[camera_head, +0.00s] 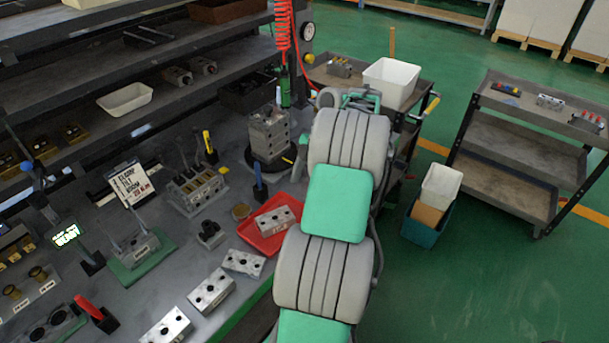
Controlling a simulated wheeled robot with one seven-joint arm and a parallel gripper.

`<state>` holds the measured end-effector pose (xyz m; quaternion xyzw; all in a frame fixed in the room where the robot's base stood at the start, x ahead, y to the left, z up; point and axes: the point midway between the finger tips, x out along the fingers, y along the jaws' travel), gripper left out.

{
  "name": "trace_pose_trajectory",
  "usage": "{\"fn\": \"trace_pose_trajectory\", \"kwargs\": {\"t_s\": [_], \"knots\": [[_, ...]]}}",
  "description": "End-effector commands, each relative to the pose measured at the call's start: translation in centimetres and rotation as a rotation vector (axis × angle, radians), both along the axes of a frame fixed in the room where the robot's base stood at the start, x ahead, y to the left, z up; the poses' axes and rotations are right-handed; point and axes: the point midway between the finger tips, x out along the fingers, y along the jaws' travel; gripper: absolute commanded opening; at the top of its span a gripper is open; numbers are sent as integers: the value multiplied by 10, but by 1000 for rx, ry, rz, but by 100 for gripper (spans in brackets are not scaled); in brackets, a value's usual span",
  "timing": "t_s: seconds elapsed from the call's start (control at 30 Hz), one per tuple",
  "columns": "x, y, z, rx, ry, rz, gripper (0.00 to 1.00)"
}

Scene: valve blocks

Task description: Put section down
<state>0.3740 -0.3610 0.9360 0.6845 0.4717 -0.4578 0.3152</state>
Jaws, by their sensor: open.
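Several grey metal valve sections with dark holes are in view. One section (274,221) lies in a red tray (262,243) at the bench's right edge, just left of my arm. Further sections lie in a row toward the front: one (243,262), a second (211,290) and a third (166,328). A stack of sections (268,133) stands upright on a dark round base farther back. My grey and green arm rises through the middle and covers part of the bench edge. My gripper cannot be made out, so whether it holds a section is not shown.
A block assembly (195,190), a sign (131,184) and small tools crowd the bench. Shelves (180,45) stand behind. A cart with a white bin (391,82) stands beyond my arm. Another cart (530,110) is at right. Green floor (490,290) is clear at lower right.

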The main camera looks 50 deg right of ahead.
Motion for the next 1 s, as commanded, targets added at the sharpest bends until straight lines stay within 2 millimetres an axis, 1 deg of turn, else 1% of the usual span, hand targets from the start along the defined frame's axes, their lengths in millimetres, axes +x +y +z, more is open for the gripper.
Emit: {"fn": "trace_pose_trajectory", "kwargs": {"t_s": [0.03, 0.1, 0.27, 0.33, 0.37, 0.43, 0.47, 0.5, 0.53, 0.57, 0.6, 0.63, 0.67, 0.7, 0.77, 0.8, 0.9, 1.0], "knots": [[-1, -4, 13, 0, -1, -1, 61], [-2, -6, 20, 1, -1, 0, 61], [-1, -7, 24, -1, 1, -2, 61], [10, 6, 32, -6, 12, -27, 61], [19, 17, 38, -10, 22, -49, 61], [46, 61, 57, -26, 57, -138, 61], [58, 85, 67, -36, 75, -193, 61], [70, 123, 79, -49, 96, -275, 61], [76, 152, 87, -59, 111, -343, 61], [79, 182, 95, -70, 122, -417, 61], [77, 218, 101, -82, 133, -513, 61], [73, 244, 104, -90, 136, -584, 61], [65, 268, 106, -96, 137, -657, 61], [52, 296, 107, -99, 133, -751, 61], [30, 327, 104, -97, 119, -883, 61], [16, 340, 100, -92, 107, -959, 61], [-12, 358, 90, -72, 80, -1102, 61], [-25, 363, 84, -57, 65, -1171, 61]]}}
